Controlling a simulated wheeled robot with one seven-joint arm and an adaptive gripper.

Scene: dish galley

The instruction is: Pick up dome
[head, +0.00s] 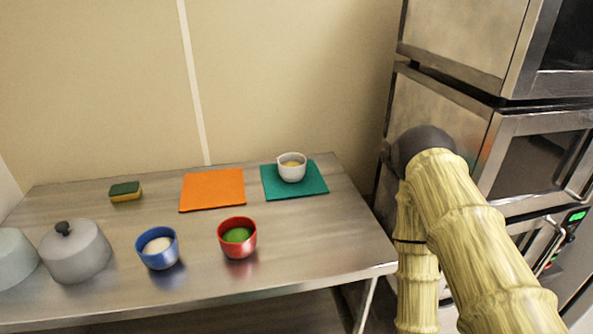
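A grey dome (76,254) with a dark knob on top stands upright on the steel table (310,232) at the left of the head view. My arm shows at the right, bent in front of the ovens and well apart from the dome. My gripper is out of the picture, so its fingers cannot be seen.
A pale grey rounded thing (12,260) is cut off at the left edge, close beside the dome. A blue bowl (158,256) and a red bowl (237,246) stand to its right. Behind are a sponge (126,193), an orange mat (212,190) and a white bowl (292,172) on a teal mat (312,190).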

